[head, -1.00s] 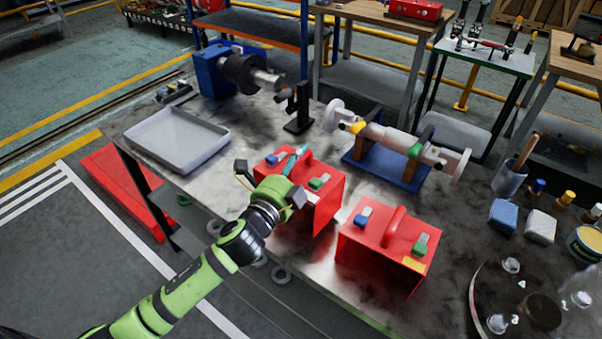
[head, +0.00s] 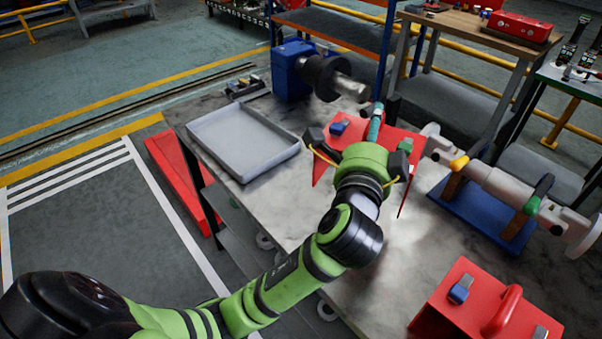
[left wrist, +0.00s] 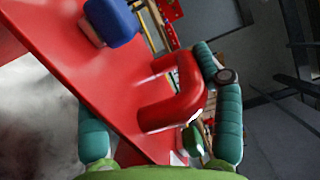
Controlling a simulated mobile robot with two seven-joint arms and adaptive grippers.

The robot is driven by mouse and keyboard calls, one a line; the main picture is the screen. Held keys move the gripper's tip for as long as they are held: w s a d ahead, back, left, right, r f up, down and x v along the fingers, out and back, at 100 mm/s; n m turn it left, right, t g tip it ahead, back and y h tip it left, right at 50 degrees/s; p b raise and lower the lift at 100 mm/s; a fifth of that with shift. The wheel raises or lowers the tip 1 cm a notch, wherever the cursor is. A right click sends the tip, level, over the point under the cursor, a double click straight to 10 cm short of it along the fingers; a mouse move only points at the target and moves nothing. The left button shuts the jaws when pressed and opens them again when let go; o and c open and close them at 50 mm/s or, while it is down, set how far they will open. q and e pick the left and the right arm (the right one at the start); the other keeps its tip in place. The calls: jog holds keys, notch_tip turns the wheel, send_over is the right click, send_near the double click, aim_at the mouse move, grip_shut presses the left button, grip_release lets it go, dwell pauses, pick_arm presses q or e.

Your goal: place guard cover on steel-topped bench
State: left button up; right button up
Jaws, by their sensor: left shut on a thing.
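The red guard cover (head: 405,143), a box-like shell with a blue latch (head: 339,128), is held by my left gripper (head: 375,122), largely hidden by my arm in the head view. In the left wrist view, the teal fingers stand either side of the cover's red loop handle (left wrist: 178,98), and the gripper is shut on it. The cover appears raised over the grey, worn metal-topped bench (head: 285,205); its lower edge is mostly hidden. A second red cover (head: 460,312) sits on the bench at the lower right. My right gripper is not in view.
A grey tray (head: 243,150) lies on the bench's left part. A blue motor-like unit (head: 292,72) stands at its far end. A pale shaft on a blue stand (head: 470,212) is close right of the held cover. Bare top shows between tray and second cover.

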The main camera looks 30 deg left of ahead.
aim_at(337, 138)
pick_arm(q)
jog(key=a+f, duration=0.1)
jog(key=a, duration=0.1)
jog(key=a+f, duration=0.1)
jog(key=a, duration=0.1)
jog(key=a+f, duration=0.1)
jog(key=a, duration=0.1)
jog(key=shift+s+a+f, duration=0.15)
jog(key=shift+a+f, duration=0.1)
jog(key=a+f, duration=0.5)
jog(key=f, duration=0.2)
jog(key=shift+w+b, duration=0.25)
jog(key=shift+b, duration=0.05)
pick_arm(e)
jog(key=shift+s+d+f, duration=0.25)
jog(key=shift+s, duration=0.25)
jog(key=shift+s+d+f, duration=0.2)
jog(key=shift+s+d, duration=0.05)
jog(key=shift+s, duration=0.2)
pick_arm(q)
jog(key=shift+d, duration=0.1)
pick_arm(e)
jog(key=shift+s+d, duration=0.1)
